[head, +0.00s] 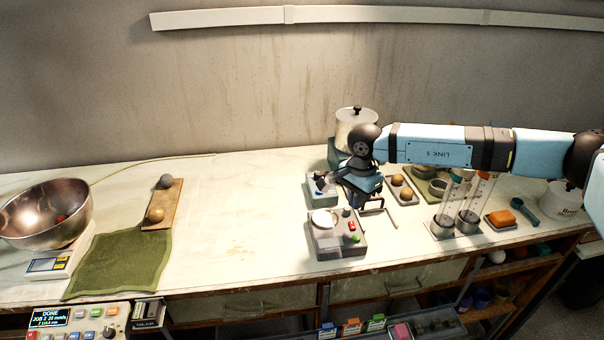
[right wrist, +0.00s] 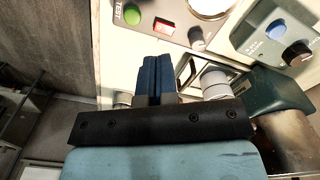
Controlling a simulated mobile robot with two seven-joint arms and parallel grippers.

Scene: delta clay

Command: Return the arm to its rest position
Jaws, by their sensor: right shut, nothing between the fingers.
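My right arm (head: 430,146) reaches in from the right edge of the head view, across the back of the bench. Its gripper (head: 368,204) points down just behind and above the grey button box (head: 325,243). In the right wrist view the blue fingers (right wrist: 157,75) are together with nothing between them. The button box also shows there, with its green button, red switch and grey knob (right wrist: 150,30) beyond the fingertips. My left gripper is not in view.
A teal knob box (head: 318,190) and a lidded pot (head: 355,130) stand close to the wrist. A steel bowl (head: 45,215) is far left. The bench's middle (head: 240,220) is clear.

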